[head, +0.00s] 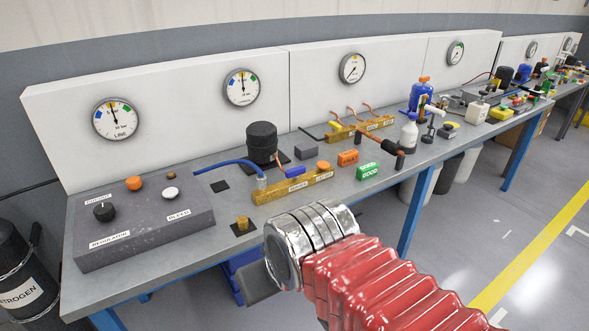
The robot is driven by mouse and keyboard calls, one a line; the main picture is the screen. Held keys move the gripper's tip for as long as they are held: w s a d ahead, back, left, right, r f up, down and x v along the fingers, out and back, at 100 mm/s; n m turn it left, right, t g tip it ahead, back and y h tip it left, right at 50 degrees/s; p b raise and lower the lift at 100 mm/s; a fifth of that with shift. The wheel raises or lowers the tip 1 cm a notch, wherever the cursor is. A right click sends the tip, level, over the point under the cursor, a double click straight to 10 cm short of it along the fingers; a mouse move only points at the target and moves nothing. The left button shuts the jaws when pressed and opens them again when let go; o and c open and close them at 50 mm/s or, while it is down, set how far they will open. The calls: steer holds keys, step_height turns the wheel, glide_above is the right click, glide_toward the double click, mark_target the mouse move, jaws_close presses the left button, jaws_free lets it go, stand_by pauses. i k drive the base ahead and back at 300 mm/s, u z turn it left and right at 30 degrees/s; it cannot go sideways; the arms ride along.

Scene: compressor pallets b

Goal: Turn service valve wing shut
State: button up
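A long brass block (275,192) with small white labels lies on the bench, left of centre. The label print is too small to read surely, so I cannot tell which part is the service valve wing. A blue piece (294,171) and an orange piece (323,166) show at the block's back edge. A blue hose (225,163) runs to its left end. My gripper (261,287) shows as a dark grey part beyond my silver wrist, in front of the bench's front edge. It is apart from the brass block. Its fingertips cannot be made out.
A grey panel box (140,225) with knobs stands at left. A small brass fitting (243,223) sits on a black pad near the front edge. A black cylinder (262,142) stands behind the block; a green block (368,172) lies to the right. Gauges (241,87) line the back wall.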

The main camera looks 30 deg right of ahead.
mark_target(294, 173)
steer(key=z, duration=0.05)
steer(key=i, duration=1)
steer(key=u, duration=0.05)
